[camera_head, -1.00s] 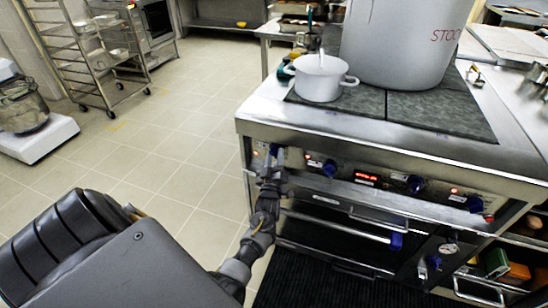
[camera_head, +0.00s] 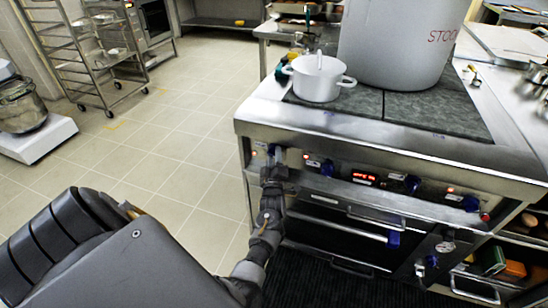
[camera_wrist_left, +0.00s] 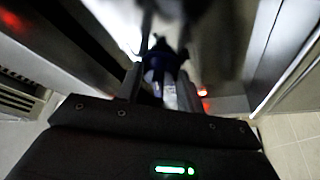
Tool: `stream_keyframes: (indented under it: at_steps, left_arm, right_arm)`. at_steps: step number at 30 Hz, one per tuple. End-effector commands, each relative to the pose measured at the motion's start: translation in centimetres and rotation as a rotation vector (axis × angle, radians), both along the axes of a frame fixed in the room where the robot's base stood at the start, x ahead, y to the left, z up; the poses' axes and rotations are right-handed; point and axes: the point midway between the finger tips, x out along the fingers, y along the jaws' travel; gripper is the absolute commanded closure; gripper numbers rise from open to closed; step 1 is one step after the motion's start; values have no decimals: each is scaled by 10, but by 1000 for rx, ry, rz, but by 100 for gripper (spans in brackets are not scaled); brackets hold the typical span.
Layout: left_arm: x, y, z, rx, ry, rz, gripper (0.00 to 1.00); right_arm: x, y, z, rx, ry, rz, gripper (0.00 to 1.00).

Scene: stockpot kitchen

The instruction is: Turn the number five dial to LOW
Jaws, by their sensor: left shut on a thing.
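Blue dials line the front panel of the steel stove (camera_head: 350,135). The leftmost blue dial (camera_head: 273,149) is at the panel's left end. My left gripper (camera_head: 272,163) is at that dial and shut on it, its arm reaching up from below. In the left wrist view, the dial (camera_wrist_left: 153,78) shows dark blue between the two fingers (camera_wrist_left: 160,88). Further right are a second dial (camera_head: 327,168), a third (camera_head: 412,183) and a fourth (camera_head: 470,203). Their numbers and the LOW marks are too small to read. My right gripper is out of view.
A white pot (camera_head: 318,80) and a large grey stockpot (camera_head: 398,45) stand on the dark cooktop. A red display (camera_head: 365,177) glows on the panel. Below are an oven handle (camera_head: 345,228) and a black mat (camera_head: 310,288).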

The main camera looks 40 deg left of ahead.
Motion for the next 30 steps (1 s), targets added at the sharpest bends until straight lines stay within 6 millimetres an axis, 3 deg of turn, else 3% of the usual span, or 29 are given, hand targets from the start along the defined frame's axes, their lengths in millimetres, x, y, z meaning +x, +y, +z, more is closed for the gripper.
stream_keyframes:
  at_steps: [5, 6, 10, 22, 30]
  left_arm:
    - [0, 0, 0, 1, 1, 0, 86]
    - [0, 0, 0, 1, 1, 0, 58]
    - [0, 0, 0, 1, 1, 0, 42]
    - [-1, 1, -3, 70, 24, -1, 42]
    - [-2, 6, -5, 534, 185, -3, 42]
  right_arm:
    - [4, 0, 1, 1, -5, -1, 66]
    - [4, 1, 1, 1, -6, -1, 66]
    - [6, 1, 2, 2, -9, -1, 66]
    - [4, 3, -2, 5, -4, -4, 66]
    - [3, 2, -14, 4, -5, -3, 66]
